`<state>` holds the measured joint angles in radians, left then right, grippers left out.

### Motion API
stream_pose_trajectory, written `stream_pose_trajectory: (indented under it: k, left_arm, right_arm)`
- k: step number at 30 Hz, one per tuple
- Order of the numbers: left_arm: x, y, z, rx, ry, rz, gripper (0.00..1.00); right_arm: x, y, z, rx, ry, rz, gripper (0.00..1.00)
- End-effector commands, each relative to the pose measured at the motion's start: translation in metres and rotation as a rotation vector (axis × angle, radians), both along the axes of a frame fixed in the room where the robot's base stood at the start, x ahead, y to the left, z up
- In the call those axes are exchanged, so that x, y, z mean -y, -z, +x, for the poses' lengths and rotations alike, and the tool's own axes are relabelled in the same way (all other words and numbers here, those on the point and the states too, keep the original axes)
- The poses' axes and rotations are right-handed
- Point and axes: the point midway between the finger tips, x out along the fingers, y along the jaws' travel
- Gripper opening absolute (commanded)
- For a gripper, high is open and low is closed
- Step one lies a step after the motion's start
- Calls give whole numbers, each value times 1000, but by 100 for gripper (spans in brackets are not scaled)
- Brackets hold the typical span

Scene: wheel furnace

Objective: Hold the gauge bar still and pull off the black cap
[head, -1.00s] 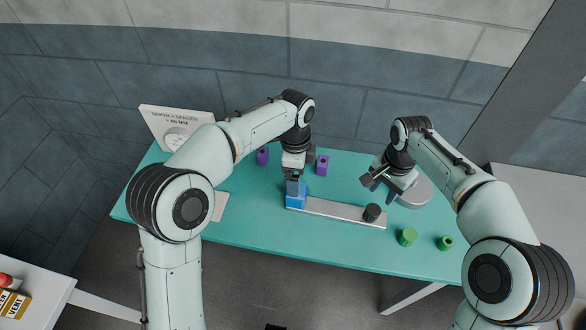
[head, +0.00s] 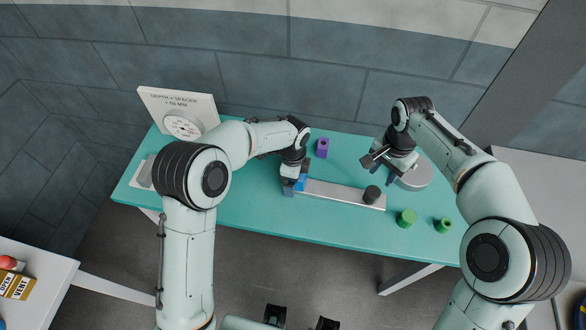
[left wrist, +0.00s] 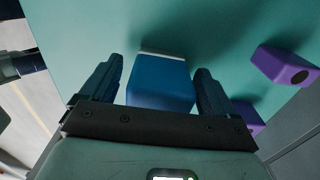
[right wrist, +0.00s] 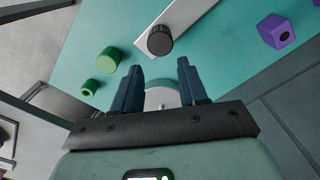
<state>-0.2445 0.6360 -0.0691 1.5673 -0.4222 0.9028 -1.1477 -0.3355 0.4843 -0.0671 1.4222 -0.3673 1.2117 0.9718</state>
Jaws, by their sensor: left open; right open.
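The gauge bar (head: 340,193) is a long grey bar lying on the teal table, with a blue block (head: 301,183) at its left end. The black cap (head: 372,194) stands on the bar near its right end; it also shows in the right wrist view (right wrist: 160,41). My left gripper (head: 294,187) is open at the blue block. In the left wrist view the block (left wrist: 160,84) sits between its two fingers, with gaps visible at the sides. My right gripper (head: 376,164) is open and empty, above the table behind the cap and apart from it.
Two green pieces (head: 406,218) (head: 443,225) stand right of the bar. A purple block (head: 322,147) stands behind it. A round grey object (head: 415,176) lies under my right gripper. A sign with a dial (head: 180,112) stands at the back left. The table (head: 250,222) is clear in front.

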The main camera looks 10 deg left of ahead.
Motion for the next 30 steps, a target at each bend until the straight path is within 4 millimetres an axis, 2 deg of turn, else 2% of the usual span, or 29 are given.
stream_pose_trajectory:
  k: [11,14,18,19,21,30]
  left_arm:
    - [0,6,0,0,-1,0,89]
    - [0,6,0,0,0,0,60]
    - [0,6,0,0,0,0,14]
    - [0,6,0,0,0,0,6]
    - [0,5,0,1,0,0,6]
    - [0,5,0,1,0,0,6]
  right_arm:
    - [0,0,0,0,0,0,43]
    - [0,0,0,0,0,0,43]
    - [0,0,0,0,0,0,43]
    - [0,0,0,0,0,0,43]
    - [0,1,0,0,-5,0,65]
    - [0,18,0,-1,-122,0,66]
